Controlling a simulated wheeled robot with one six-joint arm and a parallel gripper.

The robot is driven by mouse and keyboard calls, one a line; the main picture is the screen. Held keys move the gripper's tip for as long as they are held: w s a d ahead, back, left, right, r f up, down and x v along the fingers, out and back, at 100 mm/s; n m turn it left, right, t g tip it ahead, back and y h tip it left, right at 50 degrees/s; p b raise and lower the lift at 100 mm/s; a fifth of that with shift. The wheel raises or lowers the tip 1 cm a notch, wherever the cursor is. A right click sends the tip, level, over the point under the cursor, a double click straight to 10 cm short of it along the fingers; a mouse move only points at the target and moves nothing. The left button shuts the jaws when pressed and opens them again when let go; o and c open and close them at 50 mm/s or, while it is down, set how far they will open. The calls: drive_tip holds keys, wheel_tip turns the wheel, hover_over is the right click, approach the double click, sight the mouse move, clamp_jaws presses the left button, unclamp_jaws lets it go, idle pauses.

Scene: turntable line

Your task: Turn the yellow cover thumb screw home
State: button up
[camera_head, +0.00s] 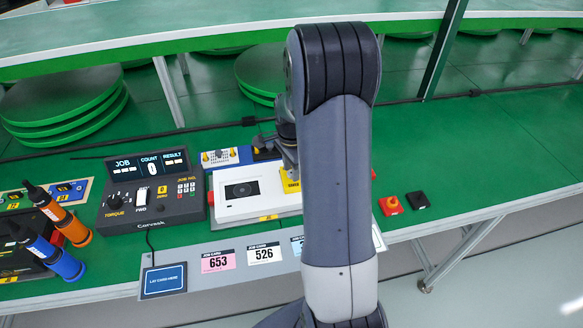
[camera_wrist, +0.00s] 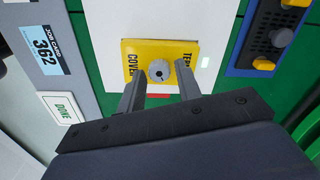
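The yellow cover (camera_wrist: 150,48) with black lettering shows in the wrist view on a white panel. The grey round thumb screw (camera_wrist: 160,71) is at its middle, with a dark mark in its head. My gripper (camera_wrist: 160,75) is open, its two dark fingers pointing at the cover. The screw head appears between the fingertips with a gap on each side; I cannot tell how far above it they are. In the head view a bit of the yellow cover (camera_head: 290,181) shows beside my arm, on the white unit (camera_head: 235,205). The screw is hidden there.
A dark torque controller (camera_head: 152,195) stands left of the white unit, with orange (camera_head: 60,215) and blue (camera_head: 50,252) drivers further left. Job cards (camera_head: 264,254) lie along the front strip. A red button (camera_head: 391,205) and black block (camera_head: 417,200) sit right of my arm.

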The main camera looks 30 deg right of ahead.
drive_tip(key=shift+o, duration=1)
wheel_tip(320, 180, up, 11)
drive_tip(key=shift+f, duration=0.15)
